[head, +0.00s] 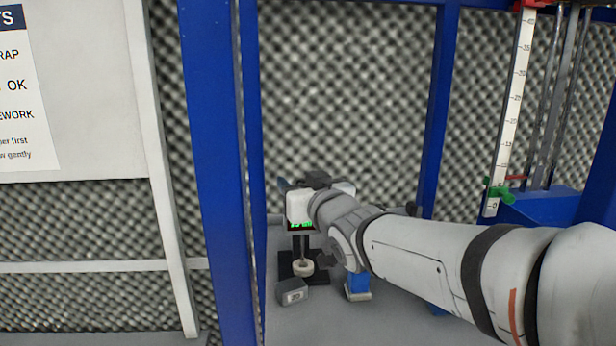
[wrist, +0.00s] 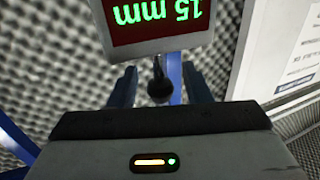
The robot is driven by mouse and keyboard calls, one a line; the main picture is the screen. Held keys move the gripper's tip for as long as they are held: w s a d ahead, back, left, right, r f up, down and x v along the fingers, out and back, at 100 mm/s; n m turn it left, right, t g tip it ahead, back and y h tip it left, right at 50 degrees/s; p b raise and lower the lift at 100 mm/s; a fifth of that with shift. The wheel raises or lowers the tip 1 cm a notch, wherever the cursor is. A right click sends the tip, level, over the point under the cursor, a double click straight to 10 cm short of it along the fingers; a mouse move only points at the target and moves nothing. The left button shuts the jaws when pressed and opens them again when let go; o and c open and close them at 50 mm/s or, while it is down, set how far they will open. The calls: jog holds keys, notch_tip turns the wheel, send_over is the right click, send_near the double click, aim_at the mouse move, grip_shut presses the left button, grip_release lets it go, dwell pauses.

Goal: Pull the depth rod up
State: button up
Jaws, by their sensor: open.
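The depth gauge shows in the head view as a small display with green digits (head: 300,224) on a dark stand (head: 286,262), partly covered by my arm. In the wrist view the display (wrist: 160,22) is upside down and reads 15 mm. A dark round knob on a thin stem (wrist: 159,88), apparently the depth rod's top, shows below the display. My gripper (wrist: 158,78) is open, with one finger on each side of the knob in the picture and a gap on both sides. I cannot tell whether the knob is at fingertip depth. In the head view the fingers are hidden.
A pale ring (head: 303,267) sits at the stand's foot. A grey labelled block (head: 293,292) and a blue item on a pale base (head: 357,284) stand in front. Blue posts (head: 212,150) flank the bench. A tall scale (head: 508,110) stands right.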

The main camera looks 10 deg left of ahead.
jog(key=shift+w+a, duration=0.3)
jog(key=shift+w, duration=0.2)
grip_shut()
dwell(0.3)
